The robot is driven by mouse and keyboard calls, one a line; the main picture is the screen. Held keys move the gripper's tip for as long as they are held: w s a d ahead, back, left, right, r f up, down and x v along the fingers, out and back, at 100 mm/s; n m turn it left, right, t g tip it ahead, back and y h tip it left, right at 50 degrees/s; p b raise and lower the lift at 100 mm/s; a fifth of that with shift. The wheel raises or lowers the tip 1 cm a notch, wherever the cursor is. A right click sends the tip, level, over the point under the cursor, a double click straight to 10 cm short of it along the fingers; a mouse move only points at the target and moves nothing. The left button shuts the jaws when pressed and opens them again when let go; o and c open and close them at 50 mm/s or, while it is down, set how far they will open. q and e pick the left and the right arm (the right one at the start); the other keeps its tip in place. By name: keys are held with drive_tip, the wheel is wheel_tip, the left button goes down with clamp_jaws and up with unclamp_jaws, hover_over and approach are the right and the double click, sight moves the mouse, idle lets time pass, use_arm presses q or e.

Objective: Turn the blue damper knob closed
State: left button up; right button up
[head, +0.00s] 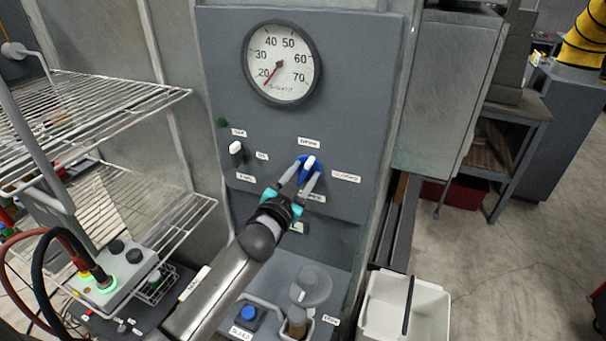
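The blue damper knob (308,162) with a white pointer bar sits on the grey panel (270,130), below the round gauge. Small white labels surround it; their words are too small to read surely. My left gripper (308,174) reaches up to the knob from below left. Its two grey fingers are apart, one on each side of the knob's white bar, with blue showing between them. Whether they touch the knob I cannot tell. The fingers hide the knob's lower part and part of a label. My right gripper is not in view.
A round gauge (281,63) with a red needle near 20 is above. A black switch with a white tip (236,149) is left of the knob. Wire shelves (100,95) stand at left. A white bin (405,305) stands at lower right, with open floor beyond.

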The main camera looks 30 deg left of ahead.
use_arm(q)
clamp_jaws()
idle(0.4)
drive_tip(key=shift+m, duration=0.3)
drive_tip(key=m, duration=0.2)
drive_tip(key=shift+m, duration=0.3)
drive_tip(key=m, duration=0.3)
drive_tip(key=shift+d+m+p, duration=0.1)
drive_tip(key=shift+m+p, duration=0.2)
drive_tip(key=shift+p, duration=0.1)
drive_tip(key=m, duration=0.7)
drive_tip(key=shift+f, duration=0.15)
